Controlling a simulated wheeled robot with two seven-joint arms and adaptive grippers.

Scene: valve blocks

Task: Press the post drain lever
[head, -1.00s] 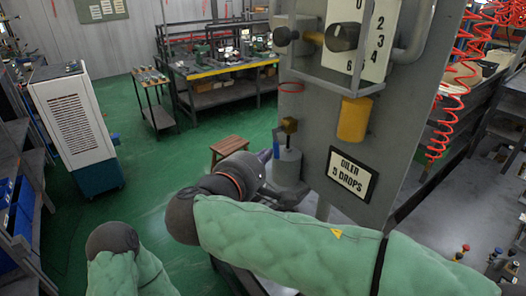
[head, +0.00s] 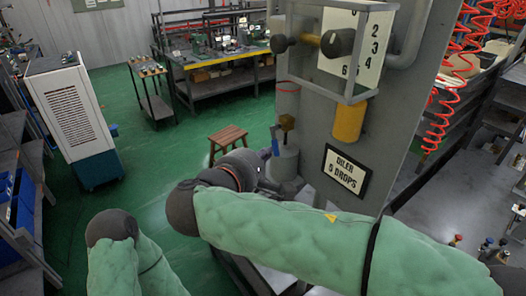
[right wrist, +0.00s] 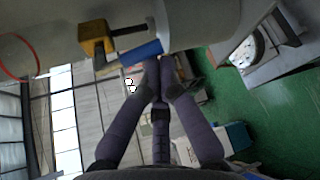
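The post drain lever is a small blue bar (head: 275,140) beside a brass block (head: 287,122) on top of a grey cylinder (head: 285,160) on the grey post. In the right wrist view the blue lever (right wrist: 140,52) runs between the brass block (right wrist: 96,40) and the grey cylinder (right wrist: 195,20). My right gripper (right wrist: 159,62) has its fingertips together with nothing seen between them, close to the lever's end. I cannot tell whether they touch it. In the head view the right gripper is largely hidden behind my wrist. My left gripper is out of view.
The post panel (head: 385,120) carries a yellow cylinder (head: 349,120), a framed numbered plate (head: 372,45) and an "OILER 5 DROPS" sign (head: 345,171). A wooden stool (head: 228,135) stands behind the gripper. Open green floor lies left of the post.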

